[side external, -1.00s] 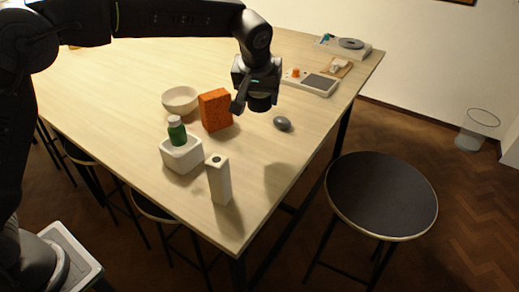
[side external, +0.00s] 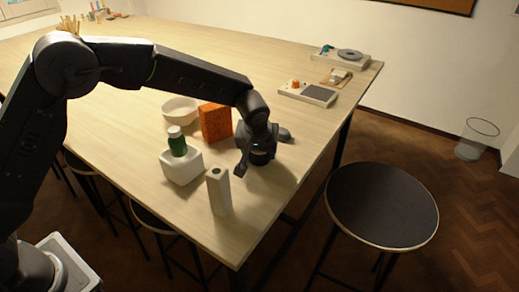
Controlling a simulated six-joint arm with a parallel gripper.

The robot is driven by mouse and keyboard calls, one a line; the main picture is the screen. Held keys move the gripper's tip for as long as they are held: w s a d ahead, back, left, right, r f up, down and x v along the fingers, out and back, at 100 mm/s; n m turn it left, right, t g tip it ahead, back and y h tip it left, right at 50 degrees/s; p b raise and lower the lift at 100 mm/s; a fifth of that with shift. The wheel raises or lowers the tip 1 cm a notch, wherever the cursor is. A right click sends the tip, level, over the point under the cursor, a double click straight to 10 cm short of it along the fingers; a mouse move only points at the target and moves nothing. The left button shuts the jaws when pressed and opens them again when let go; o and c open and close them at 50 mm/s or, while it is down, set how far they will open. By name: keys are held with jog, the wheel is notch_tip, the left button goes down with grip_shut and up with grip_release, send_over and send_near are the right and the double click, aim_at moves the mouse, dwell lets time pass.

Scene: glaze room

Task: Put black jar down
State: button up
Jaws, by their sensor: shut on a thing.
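The black jar (side external: 261,158) is between the fingers of my gripper (side external: 257,150), which is shut on it. Much of the jar is hidden by the fingers and wrist. It is low over the near right part of the wooden table (side external: 225,235), upright as far as I can see. I cannot tell whether its base touches the tabletop.
A white square vase (side external: 219,192) stands close by, in front and left. A white pot (side external: 182,168) holds a green bottle (side external: 177,142). An orange block (side external: 215,122) and white bowl (side external: 180,109) are behind left. A grey rounded object (side external: 285,134) lies just behind my gripper.

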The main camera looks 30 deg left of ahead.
jog(key=shift+f, duration=0.1)
jog(key=o, duration=0.6)
jog(key=shift+f, duration=0.1)
jog(key=o, duration=0.5)
jog(key=v, duration=1.2)
jog(key=s+a+r+m+h, duration=0.1)
jog(key=s+a+r, duration=0.3)
jog(key=s, duration=0.2)
jog(key=s+a+r+m, duration=0.1)
jog(key=s+a+r, duration=0.3)
jog(key=s+a, duration=0.15)
jog(key=s+a+f+m, duration=0.1)
jog(key=s+a, duration=0.1)
jog(key=s, duration=0.6)
jog(key=s+a+f+m+t, duration=0.1)
jog(key=s+a, duration=0.1)
jog(key=s, duration=0.7)
jog(key=shift+f+t+h, duration=0.2)
jog(key=shift+t+h, duration=0.1)
jog(key=shift+h, duration=0.1)
